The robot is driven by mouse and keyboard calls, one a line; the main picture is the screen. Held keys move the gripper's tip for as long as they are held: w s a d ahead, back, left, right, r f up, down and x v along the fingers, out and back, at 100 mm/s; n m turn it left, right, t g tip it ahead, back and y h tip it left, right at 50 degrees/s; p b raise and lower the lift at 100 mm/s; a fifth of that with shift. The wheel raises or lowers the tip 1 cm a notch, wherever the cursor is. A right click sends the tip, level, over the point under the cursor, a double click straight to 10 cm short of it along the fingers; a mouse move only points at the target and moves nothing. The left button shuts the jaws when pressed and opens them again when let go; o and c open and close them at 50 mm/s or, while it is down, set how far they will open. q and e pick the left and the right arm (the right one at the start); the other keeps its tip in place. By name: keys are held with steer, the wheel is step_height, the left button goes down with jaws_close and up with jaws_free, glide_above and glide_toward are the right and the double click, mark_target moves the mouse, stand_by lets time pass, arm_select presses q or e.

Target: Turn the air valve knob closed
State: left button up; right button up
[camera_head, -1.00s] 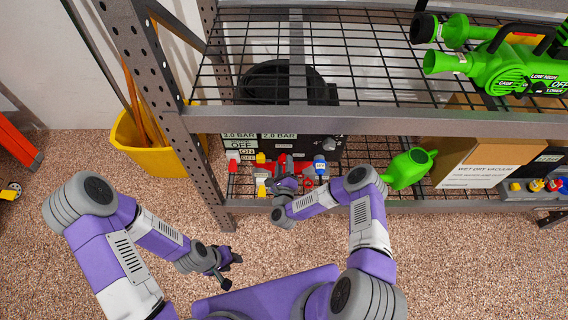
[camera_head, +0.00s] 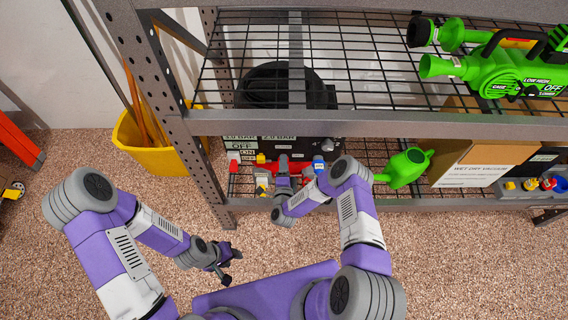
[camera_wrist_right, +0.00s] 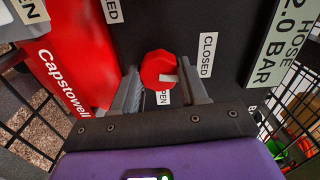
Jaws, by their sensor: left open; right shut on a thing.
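The red air valve knob (camera_wrist_right: 158,66) with a white pointer mark shows in the right wrist view on a dark panel. My right gripper (camera_wrist_right: 160,82) has its two fingers on either side of it, shut on it. The white mark points to the right side of the knob. A CLOSED label (camera_wrist_right: 207,55) is to the right of the knob, and an OPEN label (camera_wrist_right: 163,97) below it is partly hidden. In the head view my right gripper (camera_head: 283,168) is at the lower shelf and covers the knob. My left gripper (camera_head: 226,262) is open and empty above the floor.
A red Capstowell panel (camera_wrist_right: 65,58) and a HOSE 2.0 BAR label (camera_wrist_right: 287,45) flank the knob. A shelf post (camera_head: 190,130) stands left of the valve unit. A green watering can (camera_head: 405,168) and a cardboard box (camera_head: 478,160) are to its right.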

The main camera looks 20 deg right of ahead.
steer(key=shift+n, duration=0.8)
steer(key=o, duration=1.1)
steer(key=shift+c, duration=0.2)
steer(key=p+v, duration=0.2)
steer(key=v, duration=0.5)
steer(key=shift+s, duration=0.35)
steer(key=shift+a+r+n, duration=0.1)
steer(key=shift+a+n, duration=0.05)
steer(key=shift+n, duration=0.15)
